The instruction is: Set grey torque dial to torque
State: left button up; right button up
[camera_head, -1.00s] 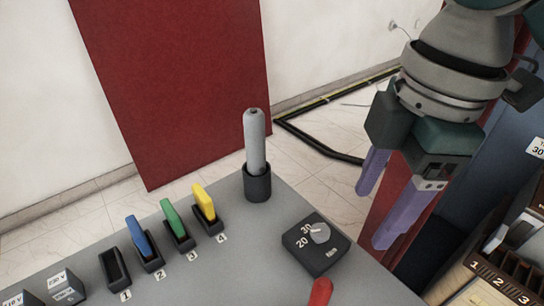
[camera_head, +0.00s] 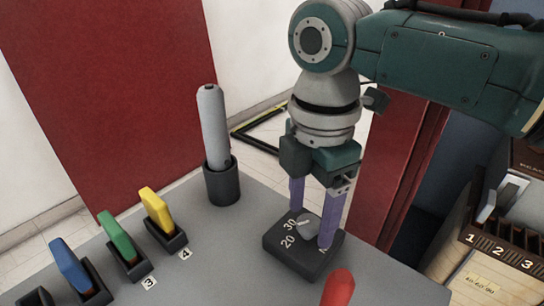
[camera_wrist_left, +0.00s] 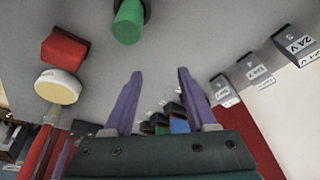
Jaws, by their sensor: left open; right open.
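The grey torque dial (camera_head: 305,222) is a small round knob on a dark square box (camera_head: 292,256) on the grey table, marked 30 and 20. A further mark by the right finger is partly covered. My right gripper (camera_head: 311,229) points down at the dial with its purple fingers open, one on either side of the knob. I cannot tell whether they touch it. My left gripper (camera_wrist_left: 160,72) shows only in the left wrist view, open and empty over the grey surface, away from the dial.
A grey rod stands in a dark holder (camera_head: 222,184) behind the dial. Yellow (camera_head: 157,207), green (camera_head: 117,236) and blue (camera_head: 69,265) tabs sit in slots at left. A red handle (camera_head: 338,288) is just in front of the dial box. A numbered wooden rack (camera_head: 500,250) stands at right.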

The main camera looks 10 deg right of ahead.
jog(key=shift+f, duration=0.3)
grip_shut()
dwell(0.5)
